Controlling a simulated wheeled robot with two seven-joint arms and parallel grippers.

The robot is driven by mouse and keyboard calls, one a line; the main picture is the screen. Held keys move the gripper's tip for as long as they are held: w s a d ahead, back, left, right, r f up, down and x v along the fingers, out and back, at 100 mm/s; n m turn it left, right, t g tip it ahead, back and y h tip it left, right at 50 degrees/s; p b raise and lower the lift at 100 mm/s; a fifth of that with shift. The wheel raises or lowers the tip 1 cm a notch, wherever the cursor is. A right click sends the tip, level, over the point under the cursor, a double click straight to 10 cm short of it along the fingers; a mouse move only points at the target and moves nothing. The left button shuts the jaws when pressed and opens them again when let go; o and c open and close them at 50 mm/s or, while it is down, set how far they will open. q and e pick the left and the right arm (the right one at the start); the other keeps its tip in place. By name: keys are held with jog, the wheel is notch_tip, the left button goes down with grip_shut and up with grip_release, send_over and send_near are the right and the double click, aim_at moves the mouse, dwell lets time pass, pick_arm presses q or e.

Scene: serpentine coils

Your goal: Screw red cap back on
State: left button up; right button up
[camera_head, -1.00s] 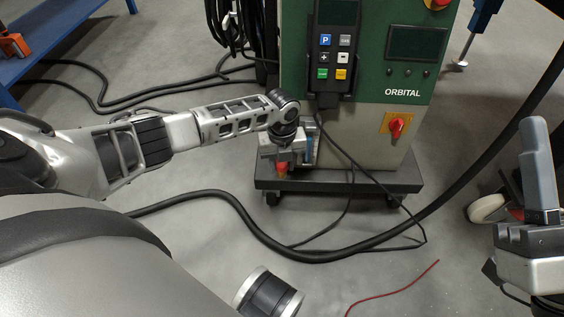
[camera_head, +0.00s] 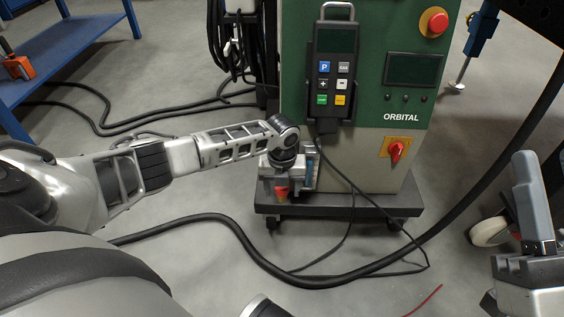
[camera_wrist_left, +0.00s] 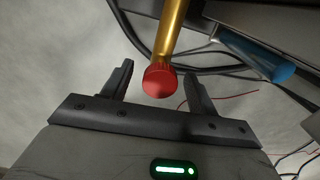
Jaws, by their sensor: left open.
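The red cap (camera_wrist_left: 160,80) is at the near end of a gold tube (camera_wrist_left: 171,30) in the left wrist view. I cannot tell how far it is threaded on. My left gripper (camera_wrist_left: 158,72) is open, with one finger on each side of the cap and a gap on both sides. In the head view my left gripper (camera_head: 279,182) is low in front of the green machine, and a small red part (camera_head: 282,191) shows at it. The tube is mostly hidden there.
The green and grey ORBITAL machine (camera_head: 362,165) stands on a dark wheeled base (camera_head: 340,205). A blue cylinder (camera_wrist_left: 255,55) lies beside the tube. A thick black cable (camera_head: 262,259) crosses the floor. A blue shelf (camera_head: 70,54) is at the back left.

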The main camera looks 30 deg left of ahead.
pick_arm(q)
notch_tip(320, 180, up, 4)
jog(key=shift+r+p, duration=0.1)
jog(key=shift+p, duration=1.15)
notch_tip(320, 180, up, 6)
jog(key=p, duration=0.3)
notch_tip(320, 180, up, 6)
jog(key=shift+f+p, duration=0.1)
jog(key=shift+p, duration=1.15)
pick_arm(e)
notch_tip(320, 180, down, 11)
jog(key=s+m+g+h, duration=0.1)
jog(key=m+g+h, duration=0.4)
jog(key=m+h, duration=0.1)
jog(key=shift+s+a+r+m+g, duration=0.2)
jog(key=shift+s+m+g, duration=0.15)
jog(key=shift+m, duration=0.35)
